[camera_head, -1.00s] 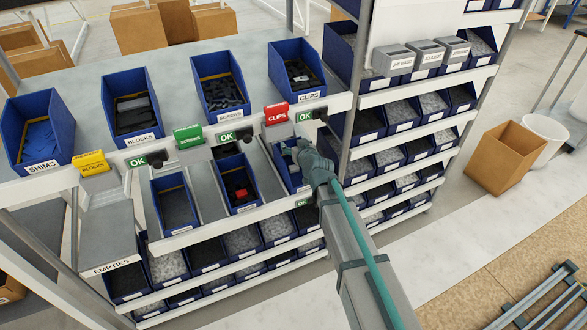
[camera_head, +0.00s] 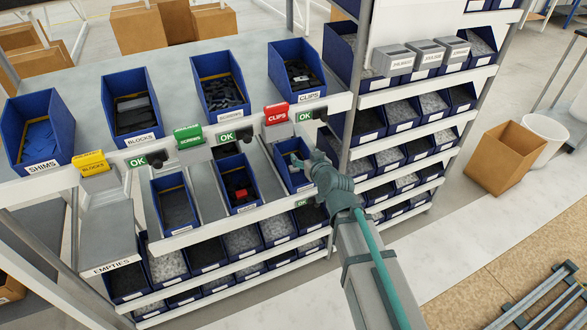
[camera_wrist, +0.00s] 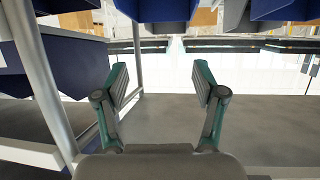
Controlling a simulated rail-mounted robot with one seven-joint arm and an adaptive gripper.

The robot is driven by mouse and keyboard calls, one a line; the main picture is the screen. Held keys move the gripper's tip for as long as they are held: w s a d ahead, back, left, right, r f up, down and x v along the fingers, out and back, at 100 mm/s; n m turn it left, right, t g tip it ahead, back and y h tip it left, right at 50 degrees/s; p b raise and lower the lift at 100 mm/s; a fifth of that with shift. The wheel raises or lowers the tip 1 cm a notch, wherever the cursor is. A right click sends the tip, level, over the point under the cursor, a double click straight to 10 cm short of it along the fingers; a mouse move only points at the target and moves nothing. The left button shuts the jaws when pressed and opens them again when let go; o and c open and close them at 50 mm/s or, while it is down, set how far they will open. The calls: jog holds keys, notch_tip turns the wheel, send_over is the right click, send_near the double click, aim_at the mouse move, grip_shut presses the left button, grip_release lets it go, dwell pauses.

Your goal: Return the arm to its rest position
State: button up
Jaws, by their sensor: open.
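My gripper (camera_wrist: 161,88) is open and empty in the wrist view, its two green and grey fingers well apart with nothing between them. In the head view my arm reaches up from the lower right. Its wrist is in front of the right end of the lower shelf, beside a blue bin (camera_head: 292,165) under the clips lane. The fingers are small there and partly overlap that bin, so I cannot tell whether they touch it.
Upper blue bins of shims (camera_head: 42,145), blocks (camera_head: 132,108), screws (camera_head: 220,85) and clips (camera_head: 297,70) line the rack. The lower shelf has a bin with a red piece (camera_head: 241,194). A shelf unit (camera_head: 410,120) stands close on the right. A cardboard box (camera_head: 503,158) stands on open floor.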

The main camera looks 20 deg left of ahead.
dwell(0.3)
jog(key=s+d+f+m+g+h+p, duration=0.1)
jog(key=s+d+f+g+h, duration=0.15)
jog(key=s+d+f, duration=0.5)
jog(key=s+d+f+m+g+h+p, duration=0.15)
jog(key=s+d+f+g, duration=0.3)
jog(key=f, duration=0.65)
jog(key=s+d+f+m+g+h, duration=0.1)
jog(key=s+d+f+g+h, duration=0.15)
jog(key=s+d+f, duration=0.4)
jog(key=s+d+f+m+g+h+p, duration=0.1)
jog(key=s+d+f+g, duration=0.3)
jog(key=s+d, duration=0.6)
jog(key=s+d+f+m+g+h+p, duration=0.1)
jog(key=s+d+f+m+g+p, duration=0.2)
jog(key=s+d+f, duration=0.4)
jog(key=s+d+g+p, duration=0.1)
jog(key=s+d, duration=0.3)
jog(key=s, duration=0.6)
jog(key=shift+s+f+p, duration=0.3)
jog(key=shift+f+p, duration=0.05)
